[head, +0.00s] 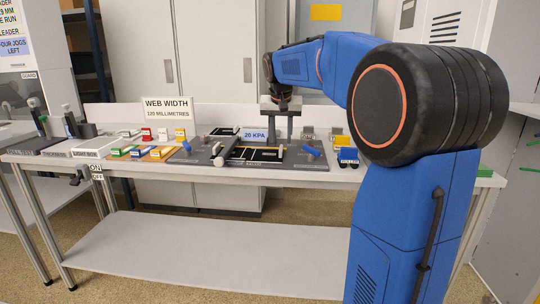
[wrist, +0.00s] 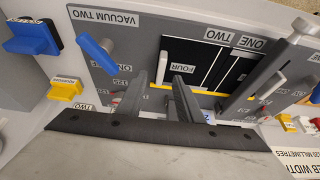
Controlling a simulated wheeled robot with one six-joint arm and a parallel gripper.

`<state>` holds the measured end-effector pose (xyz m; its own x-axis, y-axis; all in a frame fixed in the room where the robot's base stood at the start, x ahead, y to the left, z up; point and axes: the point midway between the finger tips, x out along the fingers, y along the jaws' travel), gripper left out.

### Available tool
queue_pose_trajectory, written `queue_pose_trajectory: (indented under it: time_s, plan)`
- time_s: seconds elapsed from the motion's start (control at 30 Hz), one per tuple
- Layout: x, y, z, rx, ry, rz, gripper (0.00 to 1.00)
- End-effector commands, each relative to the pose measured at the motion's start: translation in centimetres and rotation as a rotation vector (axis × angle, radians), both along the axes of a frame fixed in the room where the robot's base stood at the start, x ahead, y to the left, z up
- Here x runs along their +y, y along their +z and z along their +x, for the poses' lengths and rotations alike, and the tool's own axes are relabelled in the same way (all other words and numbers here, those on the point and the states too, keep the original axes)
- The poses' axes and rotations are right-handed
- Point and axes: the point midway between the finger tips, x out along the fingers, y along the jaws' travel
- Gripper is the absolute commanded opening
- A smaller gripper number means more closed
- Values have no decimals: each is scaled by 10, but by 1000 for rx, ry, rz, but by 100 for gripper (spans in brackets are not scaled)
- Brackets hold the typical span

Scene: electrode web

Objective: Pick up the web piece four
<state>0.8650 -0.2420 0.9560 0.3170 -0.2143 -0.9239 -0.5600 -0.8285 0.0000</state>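Web piece four is a flat black piece with a white FOUR label (wrist: 181,70), lying on the dark grey station plate (wrist: 120,30) in the wrist view. Black pieces with white labels ONE and TWO lie beside it. In the head view the black pieces (head: 255,154) are small and their labels cannot be read. My gripper (wrist: 160,77) has its two fingers apart with nothing seen held between them, above the plate near the FOUR label.
A grey lever arm (wrist: 256,84) crosses the plate right of piece four. A blue handle (wrist: 96,52) and a yellow block (wrist: 65,90) stand to the left. The WEB WIDTH sign (head: 167,110) stands behind small coloured blocks (head: 160,152) on the bench. The lower shelf (head: 210,240) is empty.

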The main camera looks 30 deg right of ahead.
Motion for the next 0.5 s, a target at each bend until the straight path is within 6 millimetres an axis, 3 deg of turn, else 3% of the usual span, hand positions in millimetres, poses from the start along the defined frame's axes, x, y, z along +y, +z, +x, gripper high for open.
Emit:
queue_pose_trajectory:
  time_s: [0.5]
  plan:
    - [-10, -47, 18, 0, 0, 1, 33]
